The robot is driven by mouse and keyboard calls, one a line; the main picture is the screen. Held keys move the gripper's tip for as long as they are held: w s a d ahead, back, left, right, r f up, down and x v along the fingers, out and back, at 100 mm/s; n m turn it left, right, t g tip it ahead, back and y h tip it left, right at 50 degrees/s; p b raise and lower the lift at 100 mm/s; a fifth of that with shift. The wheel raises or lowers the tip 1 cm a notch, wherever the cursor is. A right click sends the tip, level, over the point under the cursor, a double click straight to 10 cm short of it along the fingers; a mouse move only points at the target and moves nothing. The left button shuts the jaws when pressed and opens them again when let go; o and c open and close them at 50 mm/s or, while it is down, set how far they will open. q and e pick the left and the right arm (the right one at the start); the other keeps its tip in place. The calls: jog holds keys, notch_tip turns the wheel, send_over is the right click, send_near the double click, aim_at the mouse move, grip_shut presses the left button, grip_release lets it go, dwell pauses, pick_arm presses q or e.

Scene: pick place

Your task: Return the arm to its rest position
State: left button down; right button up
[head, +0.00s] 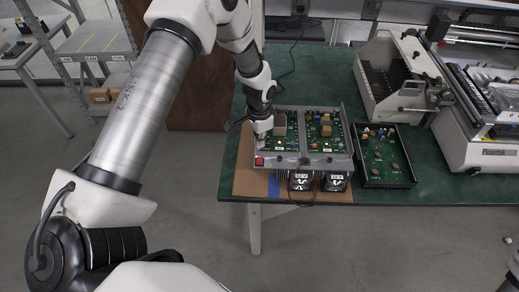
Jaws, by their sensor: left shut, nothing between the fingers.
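My left arm reaches in from the left and bends down over the green table (330,65). Its gripper (261,142) is shut and empty, at the left end of a grey metal fixture (345,158). The fixture holds two green circuit boards: the left board (292,143) is beside the gripper, and the right board (325,132) lies farther right. I cannot tell whether the fingertips touch the fixture or hang just above it. My right gripper is not in view.
A black tray (385,184) with a green board stands right of the fixture. A white rack machine (381,60) and a larger white machine (490,155) fill the table's right side. The table's back left is mostly clear. A shelf (95,38) stands at the upper left.

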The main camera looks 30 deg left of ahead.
pick_arm(q)
jog(key=shift+f, duration=0.1)
jog(key=shift+s+f, duration=0.1)
jog(key=shift+f, duration=0.2)
jog(key=s+d+f+g+b, duration=0.2)
jog(key=s+f+b, duration=0.1)
jog(key=s+f, duration=0.45)
jog(key=s+d+f+g+b, duration=0.1)
jog(key=s+d+f+b, duration=0.2)
jog(key=s+f, duration=0.45)
jog(key=s+d+f+n+t+b, duration=0.1)
jog(key=s+n, duration=0.5)
jog(key=s, duration=0.7)
jog(key=shift+d+f+t+b, duration=0.4)
jog(key=shift+d+f+t, duration=0.15)
jog(key=shift+d+t, duration=0.55)
jog(key=shift+d, duration=0.15)
